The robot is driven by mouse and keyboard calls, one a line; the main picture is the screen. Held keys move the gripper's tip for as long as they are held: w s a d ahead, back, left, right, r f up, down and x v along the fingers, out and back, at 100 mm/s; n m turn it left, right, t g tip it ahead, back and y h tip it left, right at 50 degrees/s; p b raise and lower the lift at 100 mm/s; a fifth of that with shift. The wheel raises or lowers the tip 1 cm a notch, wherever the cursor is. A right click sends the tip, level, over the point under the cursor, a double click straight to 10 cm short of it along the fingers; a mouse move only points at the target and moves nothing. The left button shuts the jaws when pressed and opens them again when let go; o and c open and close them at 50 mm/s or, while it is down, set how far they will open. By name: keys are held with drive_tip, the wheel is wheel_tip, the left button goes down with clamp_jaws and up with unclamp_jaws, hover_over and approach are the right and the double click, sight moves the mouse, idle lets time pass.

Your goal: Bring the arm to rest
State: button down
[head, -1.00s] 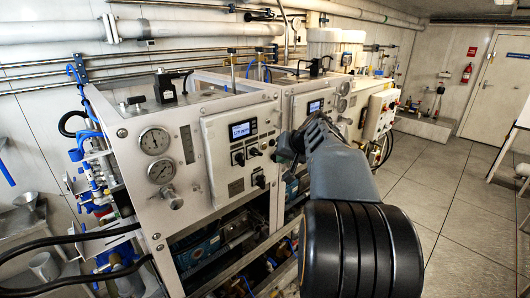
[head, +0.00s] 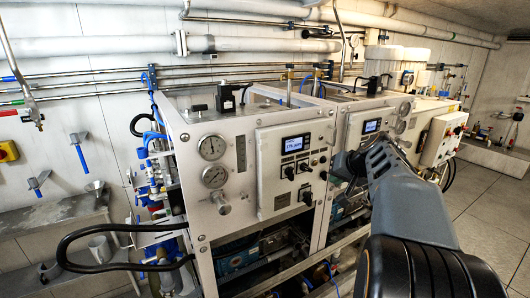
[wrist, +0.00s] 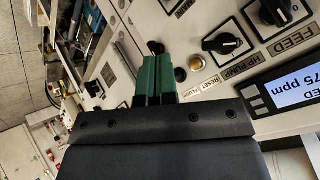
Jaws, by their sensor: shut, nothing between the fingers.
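The control panel (head: 271,178) carries a lit display (head: 296,143) and black knobs, with two gauges to its left. A second unit's panel (head: 356,147) stands beyond. A shelf (head: 55,215) lies at left. Open floor (head: 500,210) is at right.

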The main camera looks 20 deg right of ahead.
drive_tip(key=s+a+f+m+g, duration=0.1)
drive_tip(key=s+a+f+g, duration=0.2)
drive_tip(key=f, duration=0.4)
drive_tip(key=s+a+f+n, duration=0.3)
drive_tip(key=s+a, duration=0.3)
drive_tip(key=a, duration=0.4)
drive_tip(key=s+a+f+n+g, duration=0.1)
drive_tip(key=s+a+f+n, duration=0.2)
drive_tip(key=s+a, duration=0.3)
drive_tip(key=a+n, duration=0.1)
drive_tip(key=a, duration=0.3)
drive_tip(key=shift+s+a+f+h, duration=0.15)
drive_tip(key=shift+s+h, duration=0.15)
